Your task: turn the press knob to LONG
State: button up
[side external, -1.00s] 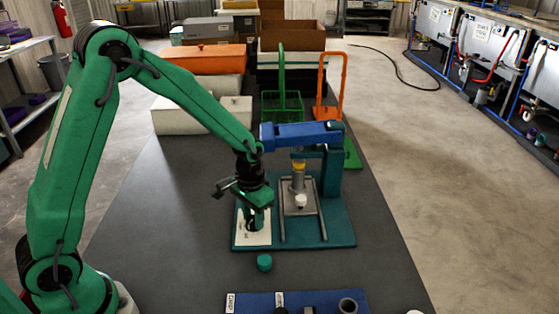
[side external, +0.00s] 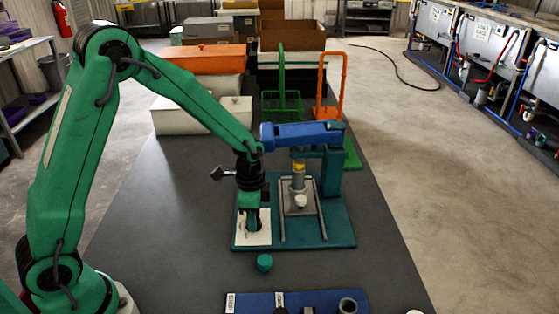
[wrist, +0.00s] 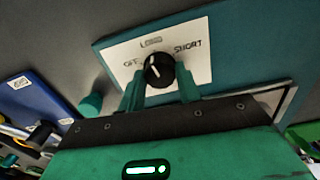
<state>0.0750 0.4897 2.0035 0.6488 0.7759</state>
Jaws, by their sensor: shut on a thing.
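The press knob (wrist: 160,70) is round and black with a white pointer line, on a white label plate (wrist: 205,66). In the wrist view the plate reads OFF at left, LONG at the top and SHORT at right. The pointer aims up and slightly left, near LONG; the exact alignment is hard to tell. My gripper (wrist: 160,88) is shut on the knob, a green finger on each side. In the side view my gripper (side external: 252,222) points down at the white plate on the teal press base (side external: 325,240), and hides most of the knob.
The press (side external: 299,175) with its blue arm (side external: 300,135) stands just right of my gripper. A teal cylinder (side external: 264,262) sits in front of the base. A blue board (side external: 255,301) lies at the front edge. The grey bench left of the base is clear.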

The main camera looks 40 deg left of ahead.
jog(key=shift+m, duration=1)
jog(key=o, duration=1)
jog(key=shift+c, duration=0.2)
jog(key=shift+r, duration=0.1)
notch_tip(320, 180, up, 7)
jog(key=shift+r, duration=0.35)
